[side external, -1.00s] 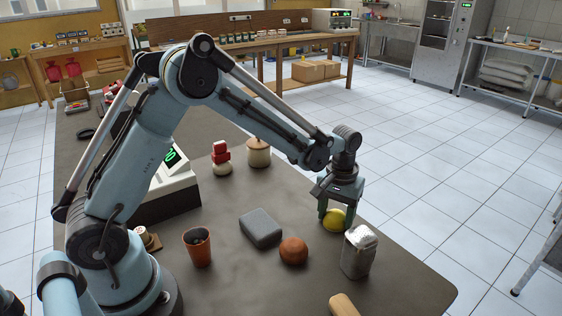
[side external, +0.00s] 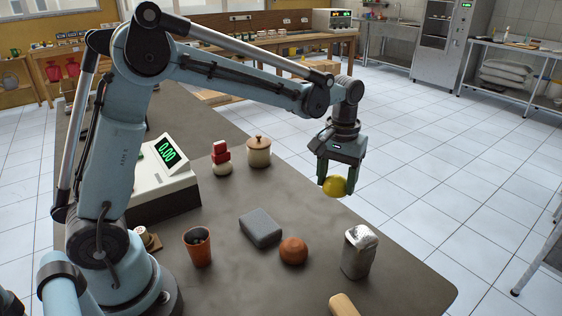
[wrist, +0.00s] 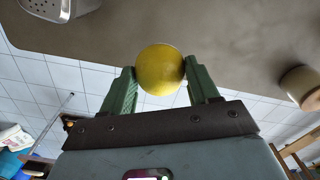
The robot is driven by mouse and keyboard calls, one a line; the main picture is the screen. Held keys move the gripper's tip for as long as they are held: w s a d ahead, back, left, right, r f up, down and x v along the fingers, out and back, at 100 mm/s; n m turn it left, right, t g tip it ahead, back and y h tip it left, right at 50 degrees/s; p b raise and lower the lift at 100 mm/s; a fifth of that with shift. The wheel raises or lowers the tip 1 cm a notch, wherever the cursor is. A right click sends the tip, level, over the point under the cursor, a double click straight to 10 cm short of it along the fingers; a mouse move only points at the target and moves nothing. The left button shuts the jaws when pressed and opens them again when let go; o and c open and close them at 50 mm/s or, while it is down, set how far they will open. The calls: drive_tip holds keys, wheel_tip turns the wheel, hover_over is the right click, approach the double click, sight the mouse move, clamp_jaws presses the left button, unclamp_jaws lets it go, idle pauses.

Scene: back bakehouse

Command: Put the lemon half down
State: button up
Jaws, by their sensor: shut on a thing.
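The lemon half (side external: 336,187) is yellow and rounded, and it is held between the fingertips of my gripper (side external: 337,181). The gripper is shut on it and holds it above the far right edge of the grey table, clear of the surface. In the wrist view the lemon half (wrist: 160,70) sits between the two green fingers of my gripper (wrist: 160,82), its rounded yellow side toward the camera. Its cut face does not show clearly in either view.
The grey table (side external: 310,210) holds a metal grater-like box (side external: 359,252), a brown ball (side external: 293,250), a grey block (side external: 260,228), a terracotta cup (side external: 197,247), a lidded pot (side external: 259,152), stacked red-and-cream pieces (side external: 221,158) and a scale (side external: 165,180). Bare table lies between pot and grater.

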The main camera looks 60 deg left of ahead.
drive_tip(key=s+a+r, duration=0.1)
drive_tip(key=s+a, duration=0.3)
drive_tip(key=s, duration=0.2)
hover_over(282, 196)
wheel_tip(282, 196, down, 7)
drive_tip(key=shift+r, duration=0.15)
drive_tip(key=shift+f, duration=2.05)
drive_tip(key=shift+f, duration=0.1)
drive_tip(key=o, duration=1.1)
